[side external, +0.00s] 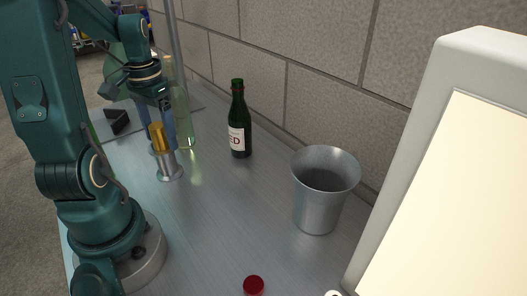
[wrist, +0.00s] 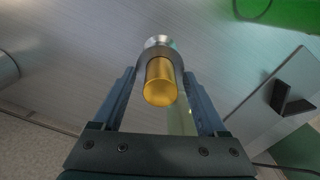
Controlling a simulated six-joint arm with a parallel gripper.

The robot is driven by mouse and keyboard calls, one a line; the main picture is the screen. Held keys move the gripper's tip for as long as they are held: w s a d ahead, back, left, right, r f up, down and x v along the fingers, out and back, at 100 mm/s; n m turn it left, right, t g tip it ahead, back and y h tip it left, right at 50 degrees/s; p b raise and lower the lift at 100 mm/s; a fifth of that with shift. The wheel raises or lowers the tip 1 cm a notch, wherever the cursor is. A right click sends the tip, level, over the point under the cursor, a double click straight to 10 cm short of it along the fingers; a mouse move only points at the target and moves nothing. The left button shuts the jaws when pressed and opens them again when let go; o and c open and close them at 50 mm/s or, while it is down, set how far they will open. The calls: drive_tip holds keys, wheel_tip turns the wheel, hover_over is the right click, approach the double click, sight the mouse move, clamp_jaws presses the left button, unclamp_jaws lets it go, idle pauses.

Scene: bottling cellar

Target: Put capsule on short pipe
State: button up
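The gold capsule (side external: 157,137) is in line with the silver short pipe (side external: 168,169), at its upper end. The pipe stands on a flared foot on the metal bench. In the wrist view the capsule (wrist: 160,83) is in front of the pipe (wrist: 158,44), which hides how far they overlap. My gripper (wrist: 160,78) points down, with one blue finger on each side of the capsule. Gaps show between the fingers and the capsule, so it looks open. In the side view my gripper (side external: 158,145) surrounds the capsule.
A clear pale bottle (side external: 184,118) stands close behind my gripper. A dark green wine bottle (side external: 239,122) and a metal bucket (side external: 319,207) stand near the wall. A red cap (side external: 253,285) is at the front. A lit panel (side external: 455,195) is at right. The middle bench is clear.

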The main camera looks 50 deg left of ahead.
sight(158, 125)
drive_tip(key=shift+r, duration=0.1)
wheel_tip(158, 125, up, 12)
drive_tip(key=shift+d, duration=0.1)
drive_tip(key=d+f+m+t, duration=0.2)
drive_tip(key=d, duration=0.8)
drive_tip(key=d+f+m+t, duration=0.2)
drive_tip(key=d+t, duration=0.1)
drive_tip(key=d, duration=0.7)
drive_tip(key=shift+w+f+m+t, duration=0.25)
drive_tip(key=shift+f+m+t, duration=0.05)
drive_tip(key=shift+f, duration=0.1)
